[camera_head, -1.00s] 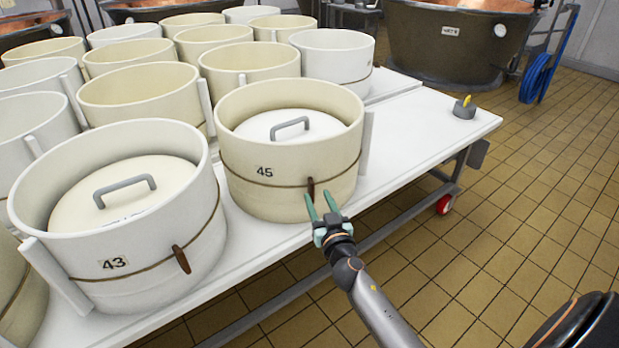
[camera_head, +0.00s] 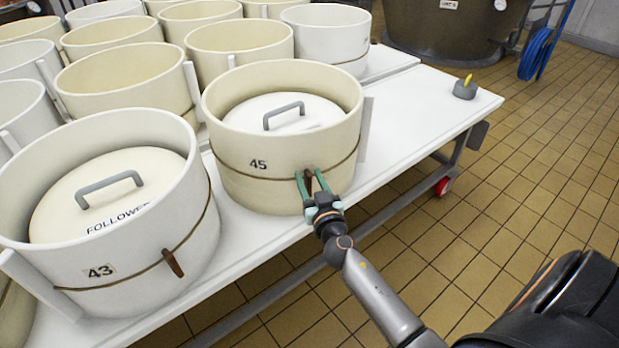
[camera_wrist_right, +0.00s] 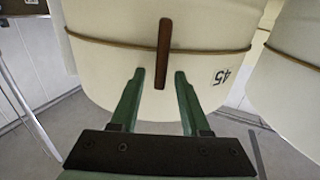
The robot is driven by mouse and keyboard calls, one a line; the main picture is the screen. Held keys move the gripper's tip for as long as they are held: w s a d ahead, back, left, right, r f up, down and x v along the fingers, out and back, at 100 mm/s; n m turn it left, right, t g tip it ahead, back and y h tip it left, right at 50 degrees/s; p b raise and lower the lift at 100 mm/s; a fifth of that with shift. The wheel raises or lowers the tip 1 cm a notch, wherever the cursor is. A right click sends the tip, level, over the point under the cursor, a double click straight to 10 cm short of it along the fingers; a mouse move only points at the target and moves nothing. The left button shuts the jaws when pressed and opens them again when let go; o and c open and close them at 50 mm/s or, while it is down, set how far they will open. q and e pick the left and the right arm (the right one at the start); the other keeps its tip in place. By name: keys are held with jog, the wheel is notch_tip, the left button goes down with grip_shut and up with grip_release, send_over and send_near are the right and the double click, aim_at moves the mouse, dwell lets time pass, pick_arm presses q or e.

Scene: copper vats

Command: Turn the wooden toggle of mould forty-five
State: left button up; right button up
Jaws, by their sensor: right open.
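Mould forty-five (camera_head: 235,185) is a cream round tub labelled 45, with a cord around it and a white follower (camera_head: 262,118) with a grey handle inside. My right gripper (camera_head: 311,174) is open at its front, fingers pointing at the wall. The wooden toggle (camera_wrist_right: 164,54) shows in the right wrist view as a brown upright bar on the cord (camera_wrist_right: 205,50). Its lower end lies between the two green fingertips (camera_wrist_right: 157,75), with a gap on both sides. In the head view the fingers mostly hide the toggle. My left gripper is not in view.
Mould 43 (camera_head: 120,285), with its own follower and toggle (camera_head: 173,263), stands close on the left. Several empty moulds stand behind. The white table (camera_head: 420,115) is clear on the right, except for a small grey object with a yellow top (camera_head: 465,89).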

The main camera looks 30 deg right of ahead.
grip_shut()
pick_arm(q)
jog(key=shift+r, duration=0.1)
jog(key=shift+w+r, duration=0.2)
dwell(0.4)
pick_arm(e)
jog(key=shift+n, duration=0.4)
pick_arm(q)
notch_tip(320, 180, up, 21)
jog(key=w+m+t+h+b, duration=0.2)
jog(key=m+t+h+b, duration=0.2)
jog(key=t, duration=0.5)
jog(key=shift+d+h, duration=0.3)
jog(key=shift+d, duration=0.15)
pick_arm(e)
jog(key=shift+w+a+f+n, duration=0.15)
jog(key=shift+a+f+n, duration=0.3)
jog(key=shift+n, duration=2.35)
jog(key=shift+w+a+f+n, duration=0.15)
jog(key=shift+a+f+n, duration=0.3)
jog(key=shift+n, duration=2.35)
jog(key=shift+w+a+f+n, duration=0.15)
jog(key=shift+a+f+n, duration=0.3)
jog(key=shift+n, duration=2.35)
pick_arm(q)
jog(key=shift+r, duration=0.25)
pick_arm(e)
jog(key=shift+n, duration=0.3)
